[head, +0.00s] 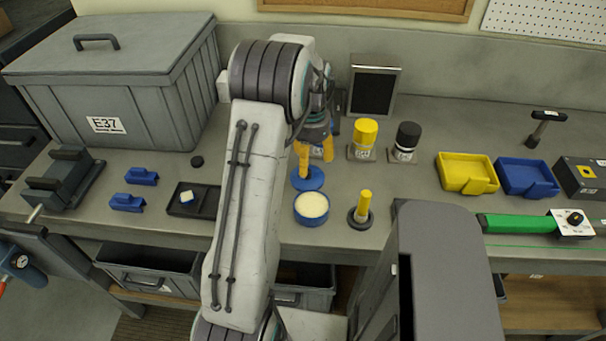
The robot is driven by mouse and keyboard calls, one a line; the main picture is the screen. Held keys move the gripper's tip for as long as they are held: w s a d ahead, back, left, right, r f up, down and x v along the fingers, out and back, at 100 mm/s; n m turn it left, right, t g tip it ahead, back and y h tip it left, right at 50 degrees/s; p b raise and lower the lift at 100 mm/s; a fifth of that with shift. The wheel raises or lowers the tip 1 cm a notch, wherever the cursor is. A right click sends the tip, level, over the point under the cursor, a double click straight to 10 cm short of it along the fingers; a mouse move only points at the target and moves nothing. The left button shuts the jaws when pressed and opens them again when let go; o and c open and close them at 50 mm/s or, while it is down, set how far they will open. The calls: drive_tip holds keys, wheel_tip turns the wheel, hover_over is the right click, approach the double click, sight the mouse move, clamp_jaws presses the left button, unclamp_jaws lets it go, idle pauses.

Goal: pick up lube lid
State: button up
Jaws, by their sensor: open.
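The lube lid (308,180) is a round blue disc on the bench, just behind the open lube tub (312,208). The tub is round and blue, with pale cream-coloured contents showing. My gripper (316,156) is open, its orange-yellow fingers pointing down. One finger overlaps the lid's back part in the head view; I cannot tell whether it touches. My arm hides part of the bench left of the lid and the tub.
A yellow-handled tool (365,205) stands right of the tub. Yellow-capped (367,132) and black-capped (407,138) bottles stand behind to the right. A black tray (181,207) lies left of my arm. Yellow (462,188) and blue bins (541,191) stand right.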

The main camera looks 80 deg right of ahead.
sight(309, 173)
drive_tip(key=shift+w+a+f+p, duration=0.1)
drive_tip(key=shift+f+p, duration=0.55)
drive_tip(key=shift+f, duration=2)
drive_tip(key=shift+o, duration=0.3)
clamp_jaws()
